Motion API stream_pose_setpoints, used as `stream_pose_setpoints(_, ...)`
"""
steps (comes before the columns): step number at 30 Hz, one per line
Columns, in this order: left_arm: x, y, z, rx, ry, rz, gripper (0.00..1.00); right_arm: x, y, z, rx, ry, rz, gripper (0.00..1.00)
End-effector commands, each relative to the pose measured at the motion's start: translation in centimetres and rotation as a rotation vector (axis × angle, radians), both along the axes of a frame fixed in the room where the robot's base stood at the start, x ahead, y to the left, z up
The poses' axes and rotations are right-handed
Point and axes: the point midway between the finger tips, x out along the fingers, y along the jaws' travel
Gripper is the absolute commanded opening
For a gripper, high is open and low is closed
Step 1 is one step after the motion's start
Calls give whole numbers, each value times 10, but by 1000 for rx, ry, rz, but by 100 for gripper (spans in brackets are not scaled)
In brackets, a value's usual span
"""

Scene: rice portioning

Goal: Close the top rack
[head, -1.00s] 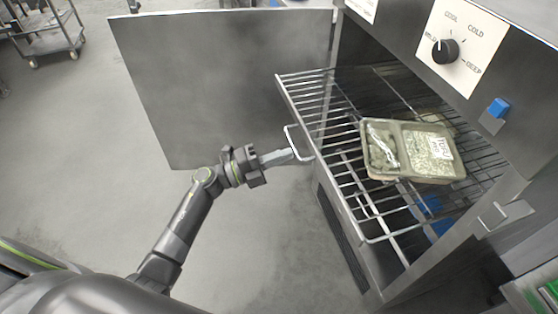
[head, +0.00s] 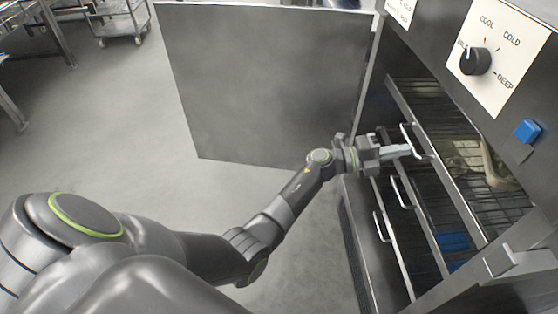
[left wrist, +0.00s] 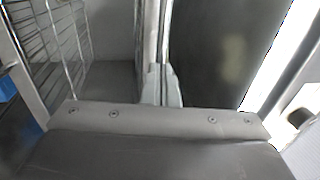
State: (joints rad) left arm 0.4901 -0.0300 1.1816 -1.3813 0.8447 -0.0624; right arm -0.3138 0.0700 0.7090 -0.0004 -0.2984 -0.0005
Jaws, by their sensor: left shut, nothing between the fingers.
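The top rack (head: 440,165) is a wire shelf inside the steel cabinet, with its front bar near the cabinet opening and a wire handle (head: 414,141) on that bar. A food tray (head: 466,160) lies on it, partly hidden by the cabinet frame. My left gripper (head: 408,150) is shut and empty, its fingertips at the handle; I cannot tell whether they touch. In the left wrist view the shut fingers (left wrist: 161,85) point at a bright vertical bar, with wire rack at the left. My right gripper is not in view.
The open cabinet door (head: 265,85) stands left of the opening, behind my left arm. Lower racks with handles (head: 402,191) sit below. A control panel with a dial (head: 475,61) and a blue button (head: 528,131) is above right. Open floor lies left.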

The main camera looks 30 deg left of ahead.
Motion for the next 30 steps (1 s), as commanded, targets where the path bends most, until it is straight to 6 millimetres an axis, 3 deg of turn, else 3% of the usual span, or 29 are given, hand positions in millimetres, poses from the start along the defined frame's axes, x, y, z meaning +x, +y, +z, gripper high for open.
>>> stream_pose_setpoints(3,12,-18,-2,-2,-1,-2,0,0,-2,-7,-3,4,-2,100)
stream_pose_setpoints(12,26,-39,-1,-1,0,0,0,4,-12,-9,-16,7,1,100)
stream_pose_setpoints(30,29,-38,3,-2,-6,3,0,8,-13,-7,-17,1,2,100)
